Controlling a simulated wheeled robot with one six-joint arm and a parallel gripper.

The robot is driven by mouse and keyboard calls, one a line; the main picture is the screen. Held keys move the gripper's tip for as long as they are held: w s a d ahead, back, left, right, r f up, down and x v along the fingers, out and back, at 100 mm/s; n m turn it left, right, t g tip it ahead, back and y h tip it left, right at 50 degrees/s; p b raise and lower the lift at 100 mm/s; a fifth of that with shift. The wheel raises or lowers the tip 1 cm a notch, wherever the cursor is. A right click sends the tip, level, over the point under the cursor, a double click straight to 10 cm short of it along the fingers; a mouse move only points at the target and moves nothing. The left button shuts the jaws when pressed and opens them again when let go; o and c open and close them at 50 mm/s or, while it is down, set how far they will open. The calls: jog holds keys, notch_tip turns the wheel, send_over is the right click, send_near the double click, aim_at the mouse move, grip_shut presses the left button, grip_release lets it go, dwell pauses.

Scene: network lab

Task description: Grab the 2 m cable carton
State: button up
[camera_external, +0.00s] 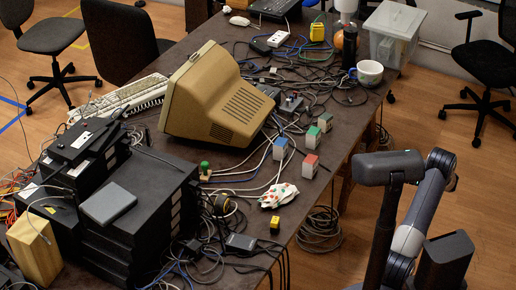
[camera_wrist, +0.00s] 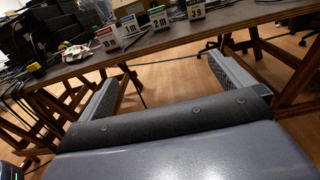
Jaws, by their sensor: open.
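The 2 m cable carton (camera_wrist: 160,20) is a small white box with a green label band. It stands upright near the table edge in the wrist view, between the carton marked 1 m (camera_wrist: 129,26) and another small carton (camera_wrist: 195,10). In the external view several small cartons stand together on the table. Their labels are too small to read, and two look green, so I cannot tell which is the 2 m one. My gripper (camera_wrist: 162,72) is open and empty, off the table's edge and apart from the cartons. The fingers are not clear in the external view.
A dotted white packet (camera_external: 279,195) and a yellow-black block (camera_external: 275,226) lie near the cartons. Cables and a beige monitor (camera_external: 215,95) crowd the table behind. The table edge (camera_wrist: 165,48) lies between my gripper and the cartons.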

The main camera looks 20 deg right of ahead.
jog(key=c, duration=0.6)
jog(key=shift+o, duration=0.2)
jog(key=g+h+p, duration=0.3)
jog(key=p, duration=0.2)
send_near(318, 136)
jog(key=shift+w+a+f, duration=0.2)
jog(key=shift+w+a, duration=0.15)
jog(key=shift+w, duration=0.15)
jog(key=x, duration=0.5)
jog(key=shift+s+f, duration=0.1)
jog(key=shift+x, duration=3)
